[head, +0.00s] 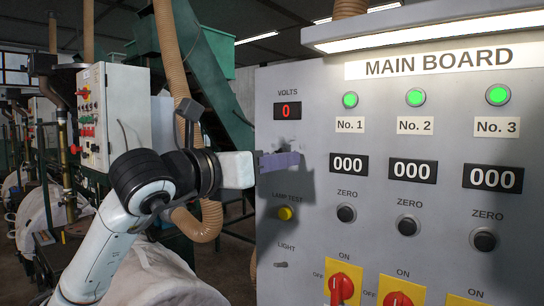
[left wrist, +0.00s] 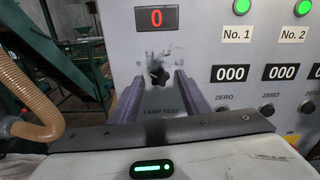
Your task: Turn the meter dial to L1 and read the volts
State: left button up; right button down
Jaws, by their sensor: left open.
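The grey main board (head: 330,225) fills the right of the head view. Its volts display (head: 288,111) shows a red 0, which also reads 0 in the left wrist view (left wrist: 156,18). Below the display, a black dial (left wrist: 158,76) shows in the left wrist view; its surrounding marks are too blurred to read. In the head view the dial is hidden behind my left gripper (head: 290,160). My left gripper is open, with its purple fingers (left wrist: 158,95) pointing at the board on either side of the dial. I cannot tell whether they touch it. My right gripper is not in view.
A yellow lamp test button (head: 285,213) and a light switch (head: 281,265) sit below the dial. To the right are several green lamps, 000 counters, black zero knobs and red switches (head: 341,288). A beige hose (head: 205,220) hangs left of the board.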

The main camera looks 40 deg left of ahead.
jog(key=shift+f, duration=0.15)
pick_arm(q)
jog(key=c, duration=1)
jog(key=shift+c, duration=0.2)
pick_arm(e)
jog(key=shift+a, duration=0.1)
pick_arm(q)
jog(key=shift+f+b, duration=0.1)
jog(key=shift+b, duration=0.2)
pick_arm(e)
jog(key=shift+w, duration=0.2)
pick_arm(q)
jog(key=shift+a+m+b, duration=0.2)
jog(key=shift+m+b, duration=1.4)
jog(key=shift+m, duration=2.2)
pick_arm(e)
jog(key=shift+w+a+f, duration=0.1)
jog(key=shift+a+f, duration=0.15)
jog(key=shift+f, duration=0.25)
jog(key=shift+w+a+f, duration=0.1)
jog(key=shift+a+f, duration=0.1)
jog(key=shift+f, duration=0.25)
